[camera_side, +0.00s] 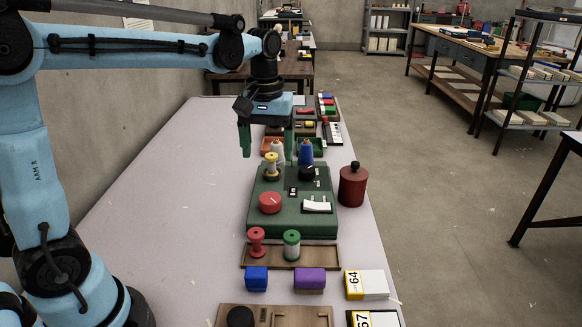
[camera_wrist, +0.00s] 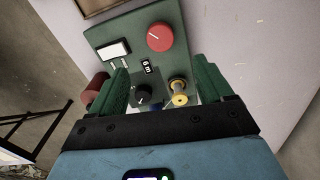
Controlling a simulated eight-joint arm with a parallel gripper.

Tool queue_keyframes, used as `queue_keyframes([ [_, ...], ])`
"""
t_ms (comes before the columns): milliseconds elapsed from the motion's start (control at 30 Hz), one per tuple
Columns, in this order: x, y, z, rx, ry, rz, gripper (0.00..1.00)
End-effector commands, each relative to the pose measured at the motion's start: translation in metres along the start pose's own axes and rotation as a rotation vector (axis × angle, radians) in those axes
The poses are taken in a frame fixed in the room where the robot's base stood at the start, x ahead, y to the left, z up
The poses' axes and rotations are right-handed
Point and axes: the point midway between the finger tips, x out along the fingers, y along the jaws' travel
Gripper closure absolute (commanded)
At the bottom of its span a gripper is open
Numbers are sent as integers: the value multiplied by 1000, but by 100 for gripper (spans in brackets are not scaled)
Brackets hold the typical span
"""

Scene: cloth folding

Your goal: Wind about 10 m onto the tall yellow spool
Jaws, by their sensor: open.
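A yellow spool (camera_side: 271,167) stands upright at the far left of a green winding machine (camera_side: 290,228); it also shows in the wrist view (camera_wrist: 180,97). The machine has a red knob (camera_side: 270,202), a black knob (camera_side: 307,172), a small display (camera_side: 292,192) and a white switch (camera_side: 317,206). A pale cone (camera_side: 277,149) and a blue cone (camera_side: 306,153) stand behind it. My gripper (camera_side: 268,152) is open and empty, above the machine's far end. In the wrist view the black knob and yellow spool appear between my fingers (camera_wrist: 163,82). Whether thread reaches the spool is unclear.
A dark red canister (camera_side: 352,186) stands right of the machine. Blue (camera_side: 256,278) and purple (camera_side: 309,279) blocks lie nearer. The table's left side is clear.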

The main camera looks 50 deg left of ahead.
Motion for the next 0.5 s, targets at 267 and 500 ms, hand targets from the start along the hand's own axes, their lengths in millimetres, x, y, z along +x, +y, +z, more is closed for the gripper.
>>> queue_keyframes([
  [267, 3, 0, 0, -230, 0, 0, 20],
  [500, 27, 0, 0, -232, 0, 0, 20],
])
